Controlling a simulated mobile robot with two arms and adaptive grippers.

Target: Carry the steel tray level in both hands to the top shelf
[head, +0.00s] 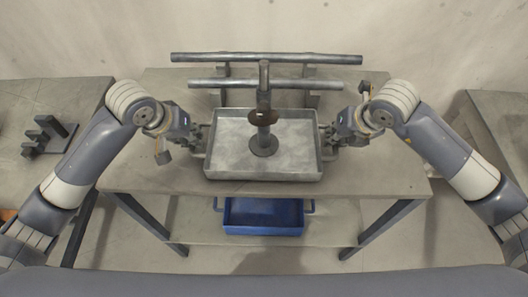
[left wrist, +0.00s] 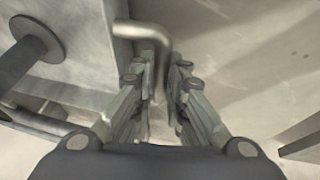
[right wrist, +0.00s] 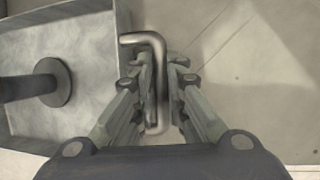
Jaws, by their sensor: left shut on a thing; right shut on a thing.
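The steel tray (head: 225,168) is in the middle of the head view, over the front part of the worktable's top shelf (head: 375,178). It looks roughly level; I cannot tell whether it touches the surface. A dark metal post with a round base (head: 264,146) stands upright in it. My left gripper (head: 203,137) is shut on the tray's left handle, a bent bar in the left wrist view (left wrist: 150,32). My right gripper (head: 330,134) is shut on the right handle, seen in the right wrist view (right wrist: 158,60). The fingers partly hide both handles.
Two horizontal steel bars on supports (head: 265,58) stand behind the tray. A blue tray (head: 263,215) sits on the lower shelf (head: 335,232). A side table (head: 55,98) with a dark bracket (head: 48,135) is at left; another table (head: 505,125) is at right.

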